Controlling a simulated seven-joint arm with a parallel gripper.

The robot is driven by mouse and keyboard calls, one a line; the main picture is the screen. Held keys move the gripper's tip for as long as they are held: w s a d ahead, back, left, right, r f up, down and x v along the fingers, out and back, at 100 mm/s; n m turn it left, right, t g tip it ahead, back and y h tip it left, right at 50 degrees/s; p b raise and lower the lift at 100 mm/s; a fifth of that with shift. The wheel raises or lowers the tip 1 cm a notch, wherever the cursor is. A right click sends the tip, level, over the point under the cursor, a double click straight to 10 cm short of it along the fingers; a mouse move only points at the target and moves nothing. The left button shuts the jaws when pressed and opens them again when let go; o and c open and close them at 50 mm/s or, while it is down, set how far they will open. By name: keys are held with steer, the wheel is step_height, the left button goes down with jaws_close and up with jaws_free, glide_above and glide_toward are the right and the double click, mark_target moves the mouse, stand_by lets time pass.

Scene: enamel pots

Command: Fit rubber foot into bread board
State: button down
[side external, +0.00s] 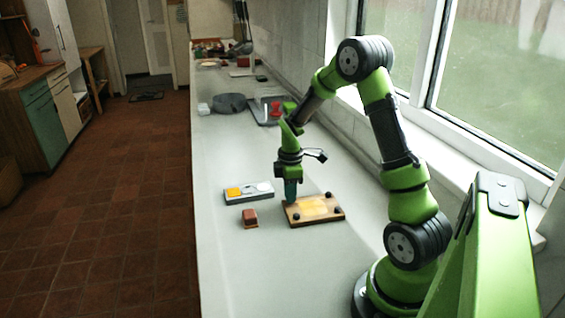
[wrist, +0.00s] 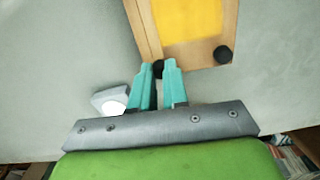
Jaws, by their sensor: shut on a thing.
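The bread board (side external: 313,219) is a wooden slab with a yellow panel, lying flat on the worktop; part of it also shows in the wrist view (wrist: 200,52). Black rubber feet stand at some corners, one at the far right (side external: 328,195), one at the near right (side external: 337,210) and one at the near left (side external: 295,216). My gripper (side external: 291,200) points down at the board's far left corner. In the wrist view its teal fingers (wrist: 162,66) are shut on a black rubber foot (wrist: 158,69), mostly hidden, at the board's corner. I cannot tell whether it touches the board.
A grey tray (side external: 262,194) with a yellow patch and a white round patch lies left of the board. A red-brown block (side external: 250,217) stands in front of the tray. A dark tray with a red item (side external: 275,109) lies farther back. The near worktop is clear.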

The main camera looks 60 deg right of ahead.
steer(key=shift+f, duration=0.35)
steer(key=c, duration=1.1)
jaws_free()
steer(key=shift+o, duration=0.2)
steer(key=shift+r, duration=0.1)
